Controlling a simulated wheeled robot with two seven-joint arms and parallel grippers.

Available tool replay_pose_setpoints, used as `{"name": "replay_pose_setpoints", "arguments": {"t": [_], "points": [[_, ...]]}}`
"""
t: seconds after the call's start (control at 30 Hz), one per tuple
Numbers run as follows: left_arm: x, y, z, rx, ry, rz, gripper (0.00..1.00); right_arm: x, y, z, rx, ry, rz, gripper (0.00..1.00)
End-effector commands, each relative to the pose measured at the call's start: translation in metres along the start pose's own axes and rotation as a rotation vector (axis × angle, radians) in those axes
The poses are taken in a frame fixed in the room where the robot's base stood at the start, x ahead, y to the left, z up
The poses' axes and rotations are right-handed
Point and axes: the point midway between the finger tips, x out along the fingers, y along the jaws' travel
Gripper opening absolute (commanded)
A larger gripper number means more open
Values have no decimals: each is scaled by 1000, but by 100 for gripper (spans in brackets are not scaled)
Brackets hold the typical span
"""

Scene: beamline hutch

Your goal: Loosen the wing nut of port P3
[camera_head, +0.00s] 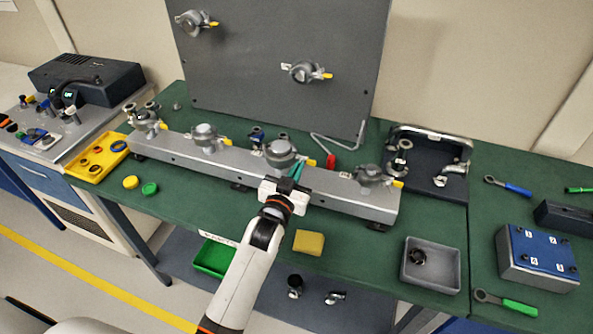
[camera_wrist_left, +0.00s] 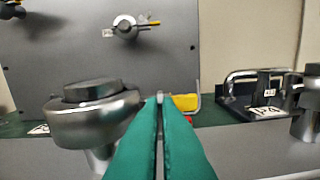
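Port P3's round grey clamp (camera_head: 281,152) is the third along the metal manifold rail. In the left wrist view the clamp (camera_wrist_left: 92,115) fills the left side. My left gripper (camera_head: 293,180) is at the clamp's right side, its teal fingers (camera_wrist_left: 160,105) almost together with a thin slit between them. A small grey piece shows between the tips. The yellow wing nut (camera_wrist_left: 185,102) shows just right of the tips, partly hidden by the right finger. The fingers appear closed on it, though the contact itself is hidden. My right gripper is in neither view.
Port P4's clamp (camera_head: 370,174) stands to the right and P2's (camera_head: 205,135) to the left on the rail (camera_head: 240,168). A red-handled hex key (camera_head: 331,160) is just behind. A yellow block (camera_head: 309,242) and a grey bin (camera_head: 431,268) lie in front.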

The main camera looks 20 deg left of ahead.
Motion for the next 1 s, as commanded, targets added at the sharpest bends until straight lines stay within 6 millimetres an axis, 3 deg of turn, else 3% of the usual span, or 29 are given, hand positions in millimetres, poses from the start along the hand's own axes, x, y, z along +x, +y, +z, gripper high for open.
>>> {"name": "replay_pose_setpoints", "arguments": {"t": [0.07, 0.23, 0.6, 0.77, 1.0], "points": [[1, 1, 2, 1, -4, 1, 0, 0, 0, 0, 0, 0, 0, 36], [0, 0, 2, 2, -3, 1, 25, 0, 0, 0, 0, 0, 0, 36], [-4, 0, 0, 2, -2, 0, 25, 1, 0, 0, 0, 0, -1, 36], [-28, 0, -2, 3, -1, 0, 25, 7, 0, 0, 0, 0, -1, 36], [-80, 0, -3, 2, 0, 0, 25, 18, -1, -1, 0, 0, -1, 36]]}}
